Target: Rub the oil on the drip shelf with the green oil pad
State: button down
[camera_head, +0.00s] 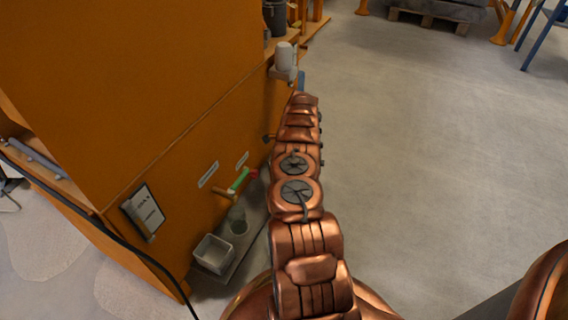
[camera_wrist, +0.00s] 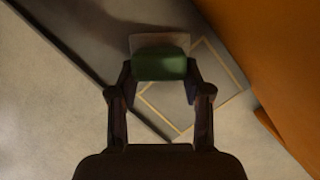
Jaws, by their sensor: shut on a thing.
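In the wrist view my gripper (camera_wrist: 159,75) is shut on the green oil pad (camera_wrist: 160,67), a green block with a paler grey-brown strip along its far side. The pad is over the end of the grey drip shelf (camera_wrist: 215,45); I cannot tell whether it touches. A yellow square outline (camera_wrist: 165,117) shows on the shelf around and below the pad. No oil patch can be made out clearly; the upper part of the shelf is dark. In the head view the shelf (camera_head: 228,262) runs along the cabinet foot, and my arm hides the gripper and pad.
The orange cabinet (camera_head: 150,80) borders the shelf and also shows in the wrist view (camera_wrist: 285,60). Open floor (camera_head: 430,180) lies right.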

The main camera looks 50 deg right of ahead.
jog(key=shift+w+a, duration=0.1)
jog(key=shift+w, duration=0.5)
jog(key=shift+r, duration=0.1)
jog(key=shift+r+p, duration=1)
jog(key=shift+r, duration=1.95)
